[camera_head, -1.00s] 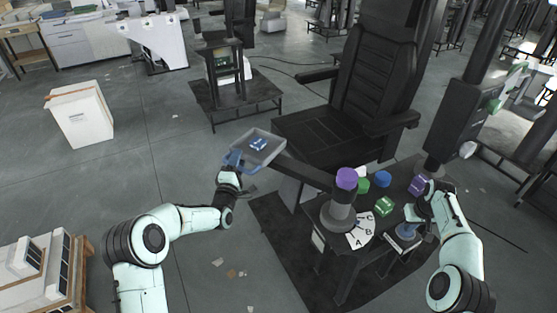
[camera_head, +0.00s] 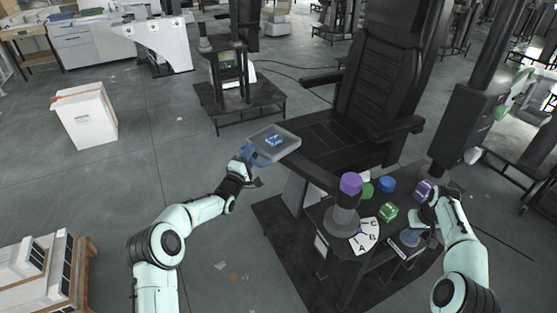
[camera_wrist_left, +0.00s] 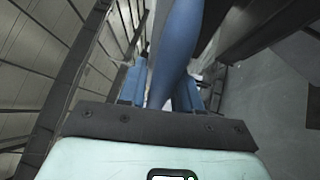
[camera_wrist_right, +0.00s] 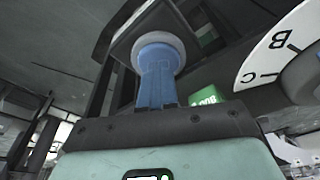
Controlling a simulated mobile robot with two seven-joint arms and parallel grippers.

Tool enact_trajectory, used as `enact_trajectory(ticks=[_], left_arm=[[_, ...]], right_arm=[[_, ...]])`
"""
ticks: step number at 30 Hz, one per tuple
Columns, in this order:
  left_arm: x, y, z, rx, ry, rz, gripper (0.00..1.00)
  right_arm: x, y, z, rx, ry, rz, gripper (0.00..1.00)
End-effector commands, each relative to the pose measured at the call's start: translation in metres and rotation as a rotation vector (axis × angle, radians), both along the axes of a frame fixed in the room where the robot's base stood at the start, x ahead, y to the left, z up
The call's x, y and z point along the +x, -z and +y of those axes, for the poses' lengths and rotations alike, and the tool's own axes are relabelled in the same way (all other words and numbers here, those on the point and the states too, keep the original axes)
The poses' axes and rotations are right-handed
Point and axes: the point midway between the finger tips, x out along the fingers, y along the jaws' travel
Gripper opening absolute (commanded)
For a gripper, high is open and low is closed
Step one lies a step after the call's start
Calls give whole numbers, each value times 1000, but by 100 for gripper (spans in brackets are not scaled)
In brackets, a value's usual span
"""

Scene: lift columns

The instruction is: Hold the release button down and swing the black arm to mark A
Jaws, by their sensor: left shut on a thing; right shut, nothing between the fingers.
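The black arm (camera_head: 321,178) runs from the purple-capped post (camera_head: 344,215) up and left to a grey tray (camera_head: 291,147) at its end. My left gripper (camera_head: 248,157) is shut on the blue handle (camera_wrist_left: 178,45) by the tray's left side. The white dial (camera_head: 369,234) with marks A, B and C lies at the lower right of the post; B and C also show in the right wrist view. My right gripper (camera_wrist_right: 157,92) is shut and empty. Its fingertips appear against the round grey-blue button (camera_wrist_right: 158,41); how far it is pressed, I cannot tell.
Green, blue and purple knobs stand on the bench, among them a green block (camera_head: 388,212) and a blue knob (camera_head: 387,184). A black chair (camera_head: 372,95) stands behind the arm. A white box (camera_head: 85,115) stands far left.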

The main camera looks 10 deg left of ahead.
Motion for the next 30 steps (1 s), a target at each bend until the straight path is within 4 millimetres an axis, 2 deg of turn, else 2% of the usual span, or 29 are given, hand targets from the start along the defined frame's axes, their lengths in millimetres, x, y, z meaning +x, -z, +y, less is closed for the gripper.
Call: enact_trajectory(ticks=[1, 7, 20, 21, 30], left_arm=[[7, -6, -7, -6, 26, -16, 0], [24, -7, -10, -4, 71, -13, 0], [27, -7, -9, -1, 78, -11, 0], [27, -7, -9, -1, 78, -11, 44], [27, -4, -8, 1, 76, -5, 44]], right_arm=[[0, 1, 2, 3, -2, 0, 0], [0, 1, 2, 4, -2, 1, 0], [0, 1, 2, 3, -2, 1, 0], [0, 1, 1, 3, -2, 1, 0], [0, 1, 1, 0, -1, 2, 0]])
